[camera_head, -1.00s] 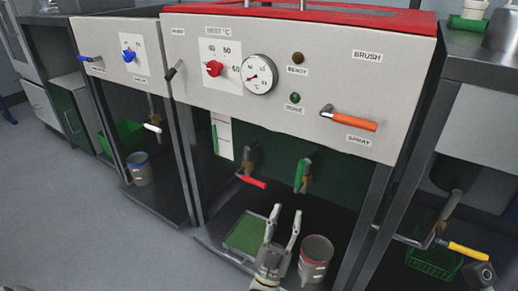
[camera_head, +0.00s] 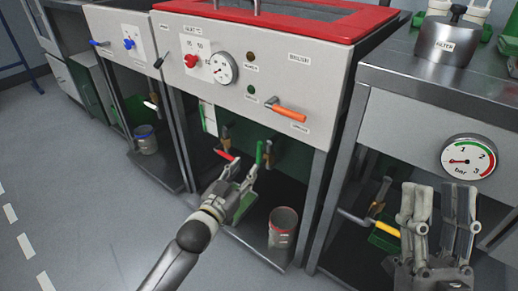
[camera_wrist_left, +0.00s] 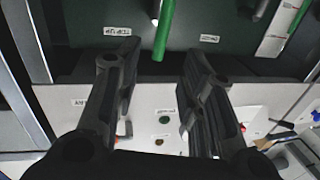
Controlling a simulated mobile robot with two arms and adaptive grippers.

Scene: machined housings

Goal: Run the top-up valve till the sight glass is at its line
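In the left wrist view, which is upside down, the green handle (camera_wrist_left: 164,30) shows beyond and between my fingertips, near a label that seems to read TOP UP. The sight glass appears to be the white strip with green (camera_head: 208,118) at the left of the recess; its level is too small to read. My left gripper (camera_head: 242,168) is open and empty just in front of the green handle. My right gripper (camera_head: 438,188) is open and empty, before the right-hand bench.
A red-handled valve (camera_head: 226,156) is close left of the green one. An orange lever (camera_head: 289,112) sticks out above. A yellow-handled valve (camera_head: 386,228) is beside my right gripper.

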